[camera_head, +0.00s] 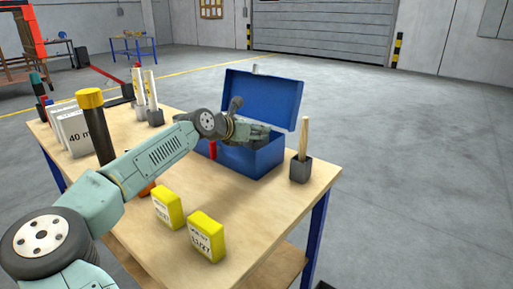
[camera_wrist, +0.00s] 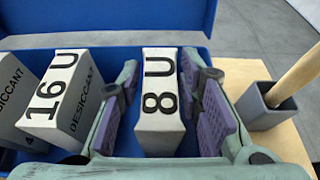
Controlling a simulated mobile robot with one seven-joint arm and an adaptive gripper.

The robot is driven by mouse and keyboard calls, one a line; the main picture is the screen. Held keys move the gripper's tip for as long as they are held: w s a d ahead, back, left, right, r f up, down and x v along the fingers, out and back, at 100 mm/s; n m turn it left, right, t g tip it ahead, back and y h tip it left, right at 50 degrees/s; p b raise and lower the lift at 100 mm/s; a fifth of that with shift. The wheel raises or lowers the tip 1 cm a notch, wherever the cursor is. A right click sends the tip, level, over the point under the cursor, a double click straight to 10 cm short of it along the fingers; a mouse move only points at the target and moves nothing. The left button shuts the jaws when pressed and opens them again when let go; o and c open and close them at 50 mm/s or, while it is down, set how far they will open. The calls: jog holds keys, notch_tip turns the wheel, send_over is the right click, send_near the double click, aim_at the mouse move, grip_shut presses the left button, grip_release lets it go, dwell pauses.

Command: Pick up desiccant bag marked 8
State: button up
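The desiccant bag marked 8 (camera_wrist: 159,100) is a white-topped block with "8 U" on it, standing in the blue toolbox. In the wrist view my gripper (camera_wrist: 160,110) has its purple-padded fingers on either side of this bag. In the head view my gripper (camera_head: 255,132) is over the open blue toolbox (camera_head: 262,160), whose wall hides the bags. The bag marked 16 (camera_wrist: 52,95) stands just left of the left finger.
A grey desiccant bag (camera_wrist: 15,90) stands at the far left of the box. A grey holder (camera_head: 301,170) with a wooden handle stands right of the toolbox. Two yellow boxes (camera_head: 207,238) sit at the table's front. The raised lid (camera_head: 262,97) stands behind my gripper.

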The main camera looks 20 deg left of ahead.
grip_shut()
jog(key=shift+r, duration=0.15)
dwell(0.4)
